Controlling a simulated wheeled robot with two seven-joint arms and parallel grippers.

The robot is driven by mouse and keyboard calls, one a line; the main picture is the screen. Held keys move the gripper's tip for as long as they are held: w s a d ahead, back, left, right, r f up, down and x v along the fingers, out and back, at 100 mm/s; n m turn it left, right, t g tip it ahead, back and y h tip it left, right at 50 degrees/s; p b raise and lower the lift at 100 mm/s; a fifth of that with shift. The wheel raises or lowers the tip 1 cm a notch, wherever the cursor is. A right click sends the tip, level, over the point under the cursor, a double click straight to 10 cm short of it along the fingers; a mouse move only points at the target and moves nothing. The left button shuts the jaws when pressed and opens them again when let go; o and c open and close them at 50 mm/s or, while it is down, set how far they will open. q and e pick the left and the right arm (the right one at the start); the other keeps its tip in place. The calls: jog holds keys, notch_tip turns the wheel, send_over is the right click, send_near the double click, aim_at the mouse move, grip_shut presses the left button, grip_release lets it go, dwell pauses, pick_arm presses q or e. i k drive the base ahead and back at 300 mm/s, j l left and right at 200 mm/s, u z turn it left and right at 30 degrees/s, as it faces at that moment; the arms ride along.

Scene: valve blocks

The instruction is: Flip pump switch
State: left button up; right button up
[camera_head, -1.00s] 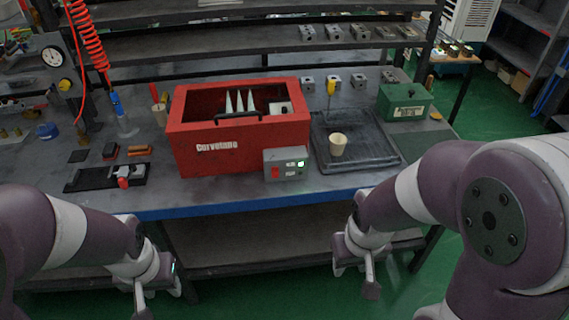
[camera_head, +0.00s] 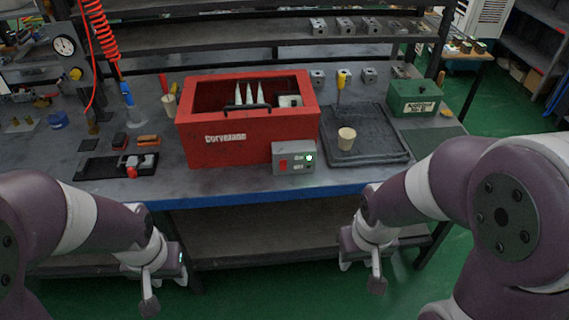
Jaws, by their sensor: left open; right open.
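The pump switch box (camera_head: 293,158) is a small grey box on the front right corner of the red Corvelane bin (camera_head: 245,140). My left gripper (camera_head: 148,304) hangs below the table's front edge at lower left, apart from everything. My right gripper (camera_head: 376,284) hangs in front of the table, below and to the right of the switch box. Both are open and empty, though their fingers show only partly.
A black tray (camera_head: 385,148) with a beige cup (camera_head: 346,138) lies right of the bin. A green box (camera_head: 414,98) stands behind it. A black holder (camera_head: 95,167) lies at left. The table's blue front edge (camera_head: 240,199) separates both grippers from the tabletop.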

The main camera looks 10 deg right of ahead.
aim_at(283, 162)
jog(key=i+j, duration=0.15)
jog(key=j, duration=0.2)
jog(key=i+j+z, duration=0.1)
jog(key=i+j, duration=0.25)
jog(key=j, duration=0.3)
jog(key=i+j, duration=0.15)
jog(key=j, duration=0.2)
jog(key=z, duration=0.05)
